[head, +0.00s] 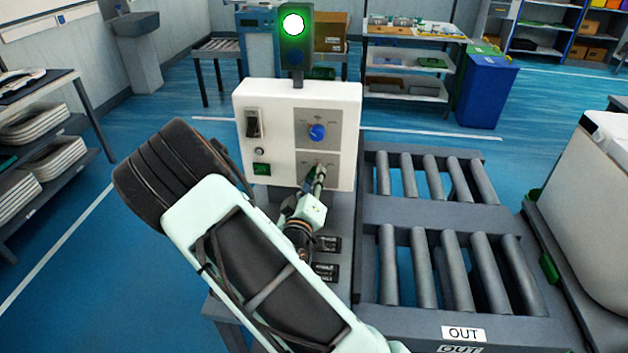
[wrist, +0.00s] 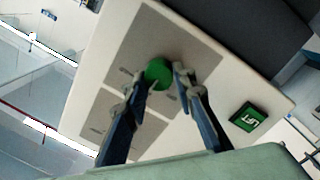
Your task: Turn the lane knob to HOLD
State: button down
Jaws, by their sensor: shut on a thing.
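A white control panel (head: 285,98) stands upright beside the rollers, with two grey knob plates one above the other. A blue knob (head: 317,132) sits on the upper plate. A green knob (wrist: 157,73) is on the lower plate, and my gripper covers it in the head view. My gripper (head: 319,173) reaches up to that lower plate. In the wrist view my gripper (wrist: 161,80) has one finger on each side of the green knob, shut on it. The plate labels are too small to read, so I cannot tell which setting the knob points to.
A green LIFT button (wrist: 247,118) and a black rocker switch (head: 253,123) are on the panel's left side. A signal light (head: 293,24) above glows green. Roller conveyors (head: 445,262) lie to the right, with an OUT label (head: 463,334) in front.

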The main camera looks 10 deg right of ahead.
jog(key=m+b, duration=0.9)
jog(key=b, duration=0.2)
jog(key=shift+d+m+y, duration=0.2)
jog(key=shift+m+y, duration=0.2)
jog(key=shift+r, duration=0.1)
jog(key=c, duration=1.6)
grip_release()
jog(key=shift+s, duration=0.1)
jog(key=v, duration=0.7)
jog(key=shift+s, duration=0.2)
jog(key=shift+a+r, duration=0.1)
